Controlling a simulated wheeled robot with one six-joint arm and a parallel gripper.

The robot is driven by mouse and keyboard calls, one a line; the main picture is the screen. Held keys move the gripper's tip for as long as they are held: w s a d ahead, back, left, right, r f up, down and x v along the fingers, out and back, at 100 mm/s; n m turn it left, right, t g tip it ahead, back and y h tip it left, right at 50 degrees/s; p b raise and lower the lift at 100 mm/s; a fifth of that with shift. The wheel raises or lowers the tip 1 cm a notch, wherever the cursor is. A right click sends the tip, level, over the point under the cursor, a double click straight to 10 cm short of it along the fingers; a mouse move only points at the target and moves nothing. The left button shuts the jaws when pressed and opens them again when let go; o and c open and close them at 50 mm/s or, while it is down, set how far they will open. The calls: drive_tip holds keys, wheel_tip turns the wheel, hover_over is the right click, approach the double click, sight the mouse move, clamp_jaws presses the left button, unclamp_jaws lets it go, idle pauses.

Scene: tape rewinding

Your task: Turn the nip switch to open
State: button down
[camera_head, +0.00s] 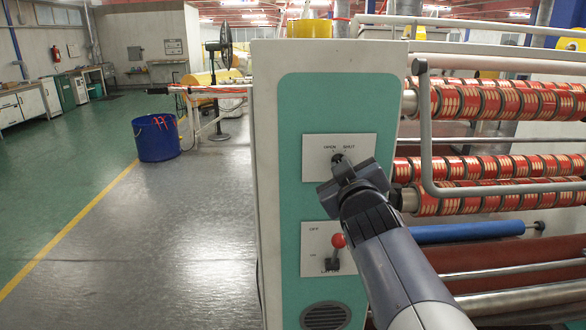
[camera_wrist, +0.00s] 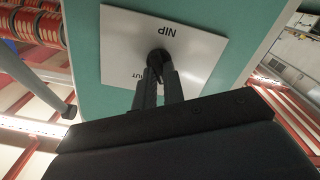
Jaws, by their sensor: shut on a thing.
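The nip switch (camera_wrist: 158,55) is a small black knob on a pale plate marked "NIP" in the wrist view, where the plate appears upside down. In the head view the plate (camera_head: 365,150) sits on the teal panel of the machine, with "OPEN" and "SHUT" printed above the knob (camera_head: 337,158). My gripper (camera_wrist: 160,72) has its two fingers closed on the knob. The fingers cover part of the "SHUT" label in the wrist view. The knob's exact pointing direction is hidden by the gripper in both views.
Below is another plate with a red-topped lever (camera_head: 338,241), close to my arm. Rollers with red tape rolls (camera_head: 500,100) and a bent grey bar (camera_head: 424,130) lie to the right. A blue bin (camera_head: 156,138) stands on the open floor at left.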

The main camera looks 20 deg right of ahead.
drive_tip(key=c, duration=1.5)
unclamp_jaws()
